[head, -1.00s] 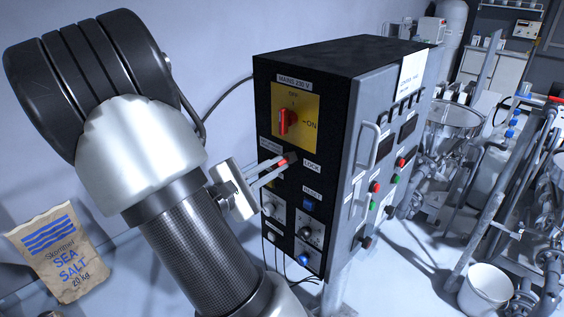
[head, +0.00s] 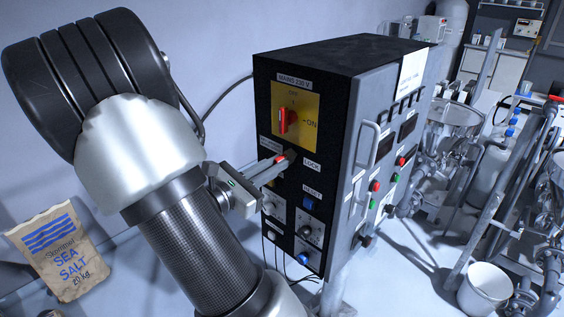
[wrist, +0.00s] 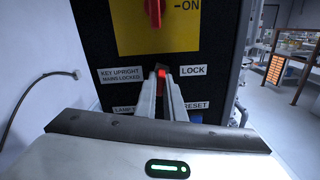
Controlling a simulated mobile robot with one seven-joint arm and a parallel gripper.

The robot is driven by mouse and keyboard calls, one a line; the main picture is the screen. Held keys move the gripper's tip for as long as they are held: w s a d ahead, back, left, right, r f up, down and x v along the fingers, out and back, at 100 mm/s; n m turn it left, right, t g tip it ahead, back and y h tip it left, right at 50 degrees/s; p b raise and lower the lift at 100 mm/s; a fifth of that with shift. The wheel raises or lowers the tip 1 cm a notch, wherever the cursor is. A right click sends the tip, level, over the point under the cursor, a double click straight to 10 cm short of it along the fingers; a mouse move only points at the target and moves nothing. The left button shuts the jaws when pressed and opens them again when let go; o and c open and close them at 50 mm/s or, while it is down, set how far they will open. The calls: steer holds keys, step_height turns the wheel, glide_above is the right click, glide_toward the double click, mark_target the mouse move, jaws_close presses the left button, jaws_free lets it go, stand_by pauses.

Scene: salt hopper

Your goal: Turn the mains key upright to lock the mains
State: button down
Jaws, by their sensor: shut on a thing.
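The red mains key (head: 279,159) sits in the lock on the black front of the control cabinet, left of the LOCK label. My gripper (head: 285,157) is shut on the key. In the wrist view the key (wrist: 161,75) shows as a small red piece between the fingertips (wrist: 160,80), one finger on each side, and it looks about upright. The label left of it reads "KEY UPRIGHT MAINS LOCKED" (wrist: 121,75). Above, the red mains switch (head: 288,120) on its yellow plate stands vertical, with OFF above and ON to the right. The fingers hide part of the lock.
A blue reset button (head: 309,202) and other knobs lie below the lock. The cabinet's right side has a grey handle (head: 367,147) and coloured buttons. A sea salt sack (head: 60,255) is at lower left. A white bucket (head: 484,290) stands on the floor at right.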

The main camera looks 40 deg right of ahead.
steer(key=shift+n, duration=0.4)
steer(key=n, duration=0.3)
steer(key=shift+n, duration=0.4)
steer(key=c, duration=1.8)
jaws_free()
steer(key=shift+o, duration=0.2)
